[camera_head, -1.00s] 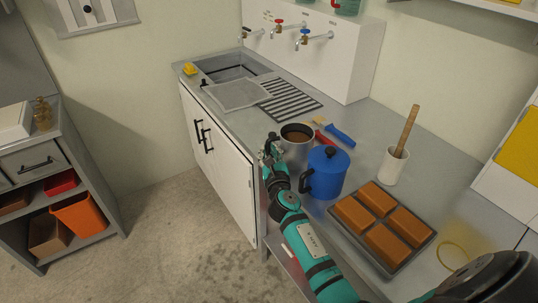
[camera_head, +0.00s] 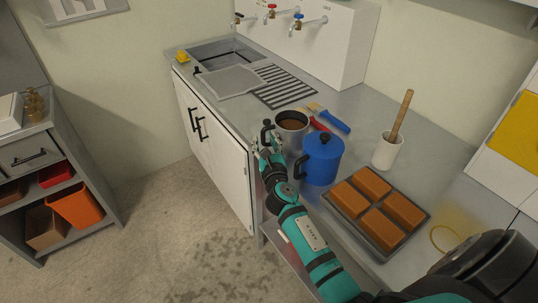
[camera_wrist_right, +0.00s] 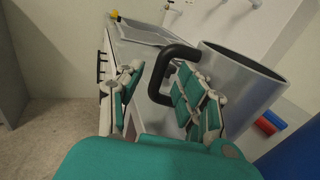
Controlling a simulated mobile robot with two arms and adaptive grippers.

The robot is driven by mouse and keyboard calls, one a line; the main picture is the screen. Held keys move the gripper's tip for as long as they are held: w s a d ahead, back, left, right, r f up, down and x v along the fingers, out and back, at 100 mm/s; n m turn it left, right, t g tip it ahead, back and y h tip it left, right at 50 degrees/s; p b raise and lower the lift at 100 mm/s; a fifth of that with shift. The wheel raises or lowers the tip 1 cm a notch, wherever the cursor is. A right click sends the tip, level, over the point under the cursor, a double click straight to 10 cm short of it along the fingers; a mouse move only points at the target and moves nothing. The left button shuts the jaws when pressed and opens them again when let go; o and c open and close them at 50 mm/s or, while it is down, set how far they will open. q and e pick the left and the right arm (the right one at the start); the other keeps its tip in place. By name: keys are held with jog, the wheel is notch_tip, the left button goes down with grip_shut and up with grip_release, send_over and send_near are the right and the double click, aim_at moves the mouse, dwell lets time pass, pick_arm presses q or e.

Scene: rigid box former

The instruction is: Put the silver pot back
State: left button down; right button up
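The silver pot (camera_head: 291,137) stands upright on the grey counter with brown content inside. Its black handle (camera_head: 266,130) points left, over the counter's front edge. My right gripper (camera_head: 270,154) is at the handle, in front of the pot. In the right wrist view, the pot (camera_wrist_right: 238,85) is at right and its handle (camera_wrist_right: 157,77) shows between the spread fingers of my right gripper (camera_wrist_right: 158,102). One finger pad overlaps the handle's lower part, and I cannot tell whether they touch. My left gripper is not in view.
A blue pot (camera_head: 320,160) stands close beside the silver pot. Brushes (camera_head: 328,119) lie behind it. A tray of brown blocks (camera_head: 378,246) and a white cup with a wooden stick (camera_head: 388,152) are to the right. The drainboard (camera_head: 284,86) and sink (camera_head: 222,52) lie behind left.

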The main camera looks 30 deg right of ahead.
jog(key=v, duration=1)
jog(key=shift+s+a+r, duration=0.1)
jog(key=shift+r, duration=0.05)
jog(key=s+a+f+m+g+y, duration=0.2)
jog(key=a+f+m+y, duration=0.3)
jog(key=a+f+m, duration=0.65)
jog(key=s+d+f+m+g, duration=0.1)
jog(key=s+f+m+g, duration=0.35)
jog(key=f, duration=0.75)
jog(key=s+d+f+m+g, duration=0.1)
jog(key=s+f+m+g, duration=0.1)
jog(key=s+f+m, duration=0.55)
jog(key=s+d+f+m+g, duration=0.1)
jog(key=s+f+m+g, duration=0.1)
jog(key=s+f, duration=0.5)
jog(key=s+d+f+m+g, duration=0.1)
jog(key=s+f, duration=0.6)
jog(key=s, duration=0.7)
jog(key=s+d+f+m+g, duration=0.1)
jog(key=s+f+m+g, duration=0.2)
jog(key=s+f, duration=0.4)
jog(key=s+g, duration=0.1)
jog(key=s, duration=0.3)
jog(key=shift+f+g+y, duration=0.25)
jog(key=shift+g+y, duration=0.05)
jog(key=shift+g, duration=0.05)
